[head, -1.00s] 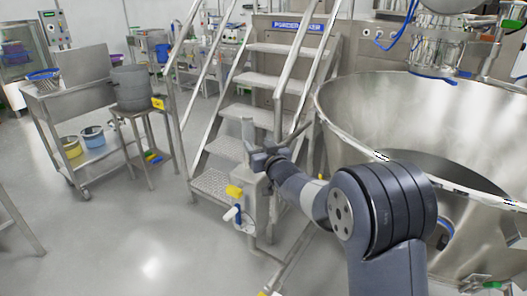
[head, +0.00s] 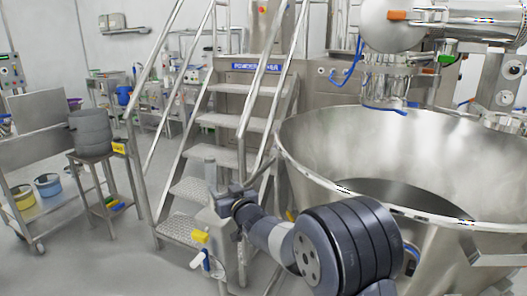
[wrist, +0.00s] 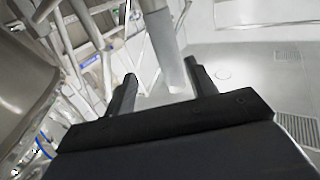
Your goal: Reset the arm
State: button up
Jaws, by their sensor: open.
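My gripper shows in the wrist view (wrist: 160,90) as two dark fingers set well apart, with nothing between them. A pale grey post stands behind the gap between the fingers. In the head view my gripper (head: 232,200) is at the end of my dark arm, in front of the metal stairs, and its fingers are small there. My arm is bent and reaches forward and left beside the large steel bowl.
A large steel bowl (head: 297,150) is close on the right. Metal stairs (head: 189,190) with handrails stand ahead. A small stand (head: 100,158) holds a grey pot (head: 91,138), and a trolley (head: 42,190) stands at far left. Floor at lower left is clear.

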aim_at(216, 180)
jog(key=x, duration=0.9)
jog(key=shift+s, duration=0.1)
jog(key=shift+s, duration=0.1)
